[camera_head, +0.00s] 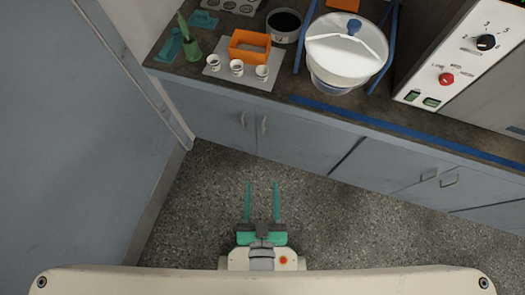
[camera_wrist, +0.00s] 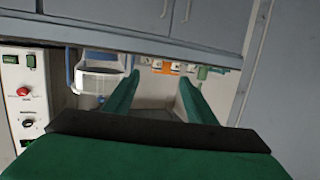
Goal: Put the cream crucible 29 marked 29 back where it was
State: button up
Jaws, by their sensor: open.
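Three small cream crucibles stand upright in a row on a grey mat (camera_head: 262,84) on the bench: a left crucible (camera_head: 213,63), a middle crucible (camera_head: 237,68) and a right crucible (camera_head: 262,73). Their dark markings are too small to read, so I cannot tell which is 29. My gripper (camera_head: 262,186) is open and empty, over the floor in front of the bench cabinets, well apart from the crucibles. In the wrist view my gripper's two green fingers (camera_wrist: 158,88) are spread, and the crucibles appear only as tiny shapes beyond them.
An orange open box (camera_head: 249,47) stands behind the crucibles. A dark-filled bowl (camera_head: 284,25), a white lidded sieve shaker (camera_head: 345,55) with blue posts and a control panel (camera_head: 455,60) are to the right. A green bottle (camera_head: 192,47) is left. A wall (camera_head: 75,130) bounds the left side.

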jog(key=s+r, duration=0.3)
jog(key=s, duration=0.3)
jog(key=shift+r, duration=0.15)
jog(key=shift+d, duration=0.1)
dwell(1.0)
